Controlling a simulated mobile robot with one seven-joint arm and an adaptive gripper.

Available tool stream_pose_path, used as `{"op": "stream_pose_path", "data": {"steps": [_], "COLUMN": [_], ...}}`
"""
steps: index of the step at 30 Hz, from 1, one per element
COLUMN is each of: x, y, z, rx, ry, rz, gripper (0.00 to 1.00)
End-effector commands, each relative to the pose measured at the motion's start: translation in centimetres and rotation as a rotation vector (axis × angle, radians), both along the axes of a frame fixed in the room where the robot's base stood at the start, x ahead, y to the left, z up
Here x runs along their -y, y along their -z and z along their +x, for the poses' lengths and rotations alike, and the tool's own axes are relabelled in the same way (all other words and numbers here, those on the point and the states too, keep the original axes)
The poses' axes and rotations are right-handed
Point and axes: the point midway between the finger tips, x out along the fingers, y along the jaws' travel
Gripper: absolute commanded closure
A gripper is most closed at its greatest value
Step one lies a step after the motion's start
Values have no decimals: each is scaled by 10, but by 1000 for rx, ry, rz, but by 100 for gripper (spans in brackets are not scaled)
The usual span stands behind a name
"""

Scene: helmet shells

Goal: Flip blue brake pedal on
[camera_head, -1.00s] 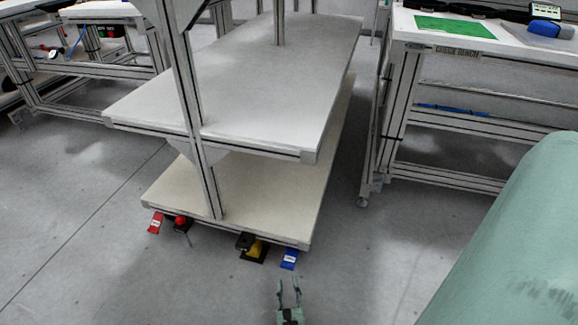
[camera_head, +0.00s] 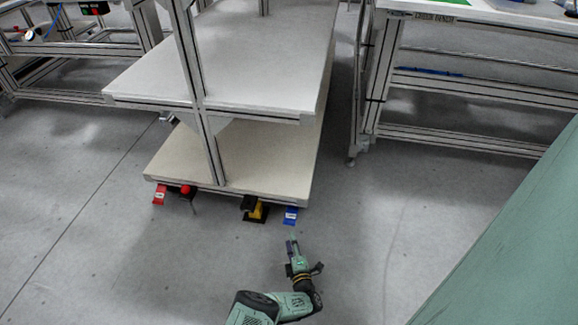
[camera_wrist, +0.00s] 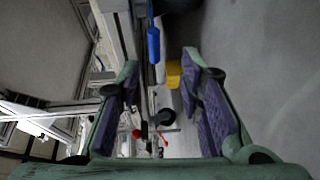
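The blue brake pedal (camera_head: 290,215) sits at the front right corner of the cart's lower shelf, close to the floor. In the wrist view the blue pedal (camera_wrist: 153,45) shows in the upper middle, beyond the fingertips. My gripper (camera_head: 291,241) is just in front of the pedal in the head view, apart from it as far as I can tell. In the wrist view my gripper (camera_wrist: 158,85) is open, its two purple-padded fingers wide apart with nothing held between them. Whether the pedal is pressed or tilted is too small to tell.
A yellow and black pedal (camera_head: 256,210) is left of the blue one; it also shows in the wrist view (camera_wrist: 174,74). A red pedal (camera_head: 160,194) and a red knob (camera_head: 185,189) are farther left. The cart's lower shelf (camera_head: 260,165) overhangs nearby. Floor right of the cart is clear.

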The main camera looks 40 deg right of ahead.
Motion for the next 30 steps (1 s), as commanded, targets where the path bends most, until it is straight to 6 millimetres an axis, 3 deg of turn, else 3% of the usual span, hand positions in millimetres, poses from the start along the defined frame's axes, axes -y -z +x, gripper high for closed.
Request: {"op": "stream_pose_path", "data": {"steps": [12, 26, 30], "x": [34, 40, 40], "y": [10, 8, 8], "z": [67, 79, 79], "rx": [3, -2, -2], "ry": [0, 0, 0], "rz": [-4, -4, -4], "gripper": [66, 66, 75]}}
